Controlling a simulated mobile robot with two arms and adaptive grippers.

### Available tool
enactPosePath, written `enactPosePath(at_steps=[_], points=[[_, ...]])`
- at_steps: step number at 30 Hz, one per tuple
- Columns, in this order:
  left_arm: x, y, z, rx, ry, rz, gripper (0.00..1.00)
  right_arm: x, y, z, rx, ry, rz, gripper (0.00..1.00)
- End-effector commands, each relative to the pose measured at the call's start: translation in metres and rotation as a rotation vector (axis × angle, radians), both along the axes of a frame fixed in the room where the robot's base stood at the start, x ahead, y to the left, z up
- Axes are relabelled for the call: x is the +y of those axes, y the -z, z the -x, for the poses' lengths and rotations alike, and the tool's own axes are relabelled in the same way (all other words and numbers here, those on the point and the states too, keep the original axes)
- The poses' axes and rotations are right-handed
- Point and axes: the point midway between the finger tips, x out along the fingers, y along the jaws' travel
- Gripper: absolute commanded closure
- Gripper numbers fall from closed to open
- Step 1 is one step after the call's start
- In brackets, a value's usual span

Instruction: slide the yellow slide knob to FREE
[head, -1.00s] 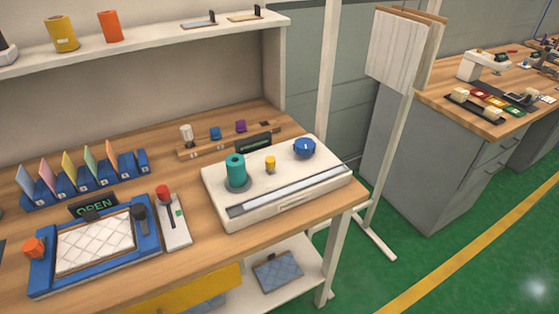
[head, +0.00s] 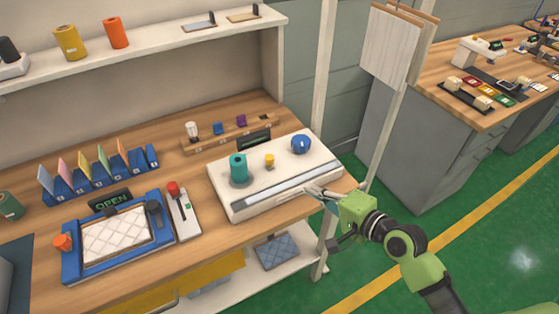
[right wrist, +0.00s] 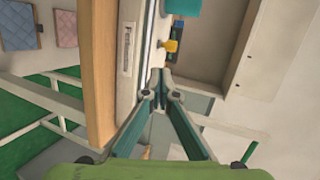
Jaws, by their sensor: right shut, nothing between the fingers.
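The small yellow knob (head: 269,160) stands on top of the white box (head: 235,211) at the right end of the bench, between a teal cylinder (head: 238,168) and a blue knob (head: 300,144). It also shows in the right wrist view (right wrist: 169,46), just beyond my fingers. No FREE lettering is readable. My right gripper (head: 312,191) is shut and empty at the box's front right edge, apart from the yellow knob. In the right wrist view its fingertips (right wrist: 160,94) come together by the box edge. My left gripper is not in view.
A grey bar (head: 285,190) runs along the front of the box top. A small dark display (head: 254,139) stands behind it. Left of the box are a red-knobbed lever plate (head: 184,215) and a blue tray (head: 75,268) with a quilted pad. A white post stands right of the bench.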

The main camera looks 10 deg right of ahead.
Motion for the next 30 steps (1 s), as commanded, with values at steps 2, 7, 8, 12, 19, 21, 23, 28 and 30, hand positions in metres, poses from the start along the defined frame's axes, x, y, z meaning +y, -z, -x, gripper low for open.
enactPosePath(at_steps=[2,7,8,12,19,21,23,28,30], points=[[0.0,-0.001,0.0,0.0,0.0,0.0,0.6,0.001,-0.009,-0.001,-0.003,0.001,-0.026,1.0],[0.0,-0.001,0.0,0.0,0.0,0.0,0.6,0.002,-0.01,-0.001,-0.003,0.002,-0.033,1.0],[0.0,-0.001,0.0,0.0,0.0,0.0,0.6,0.002,-0.01,-0.001,-0.004,0.002,-0.032,1.0],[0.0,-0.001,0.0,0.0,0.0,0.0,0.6,0.002,-0.01,-0.002,-0.004,0.002,-0.031,1.0],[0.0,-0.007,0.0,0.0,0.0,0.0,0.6,0.013,-0.006,-0.02,-0.006,0.004,-0.033,1.0],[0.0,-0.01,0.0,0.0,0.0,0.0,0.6,0.019,-0.002,-0.032,-0.007,0.004,-0.033,1.0],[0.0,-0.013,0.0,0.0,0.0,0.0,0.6,0.026,0.002,-0.043,-0.006,0.004,-0.033,1.0],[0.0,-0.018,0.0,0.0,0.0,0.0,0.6,0.044,0.014,-0.072,-0.004,0.002,-0.031,1.0],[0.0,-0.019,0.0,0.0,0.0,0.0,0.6,0.051,0.018,-0.083,-0.006,0.003,-0.031,1.0]])
